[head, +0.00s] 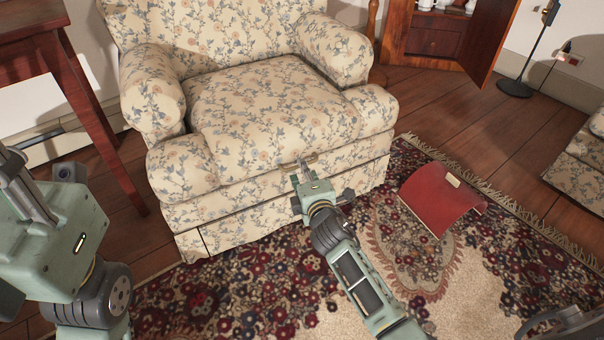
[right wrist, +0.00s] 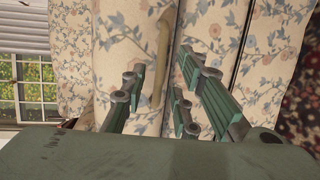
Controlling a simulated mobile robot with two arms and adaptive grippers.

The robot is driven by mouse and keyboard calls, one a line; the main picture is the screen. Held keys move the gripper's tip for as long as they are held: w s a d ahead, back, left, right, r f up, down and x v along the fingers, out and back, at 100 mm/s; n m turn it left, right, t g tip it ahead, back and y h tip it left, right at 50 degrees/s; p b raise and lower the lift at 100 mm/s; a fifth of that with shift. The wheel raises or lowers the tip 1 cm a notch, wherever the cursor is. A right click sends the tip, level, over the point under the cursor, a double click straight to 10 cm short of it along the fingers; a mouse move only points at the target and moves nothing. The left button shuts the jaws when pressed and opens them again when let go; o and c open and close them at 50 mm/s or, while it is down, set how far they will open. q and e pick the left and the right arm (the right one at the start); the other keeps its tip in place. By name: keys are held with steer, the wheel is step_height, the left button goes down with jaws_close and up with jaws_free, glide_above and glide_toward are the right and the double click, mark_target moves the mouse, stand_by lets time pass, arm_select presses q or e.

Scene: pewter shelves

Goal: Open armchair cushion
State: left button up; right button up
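The armchair (head: 168,90), cream with a blue and orange floral print, stands at the centre of the head view. Its thick seat cushion (head: 265,105) lies level between the arms, with no visible gap beneath. A slim brass-coloured handle (head: 312,157) is on the front, below the cushion; the right wrist view shows it as a tan bar (right wrist: 162,50). My right gripper (head: 299,170) is at the handle. Its fingers are apart in the right wrist view (right wrist: 158,88), with the handle showing between them; contact is unclear. My left gripper (head: 30,190) is at the left edge, its fingertips unclear.
A red curved object (head: 440,198) lies on the patterned rug (head: 250,305), right of my right arm. A dark red wooden table (head: 75,90) stands at left. An open wooden cabinet (head: 435,42) and a lamp base (head: 514,88) are behind at right. Another floral seat (head: 580,165) is at the right edge.

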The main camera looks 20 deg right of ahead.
steer(key=shift+w+f+b, duration=0.2)
steer(key=shift+w+b, duration=0.1)
steer(key=shift+w, duration=0.8)
jaws_close()
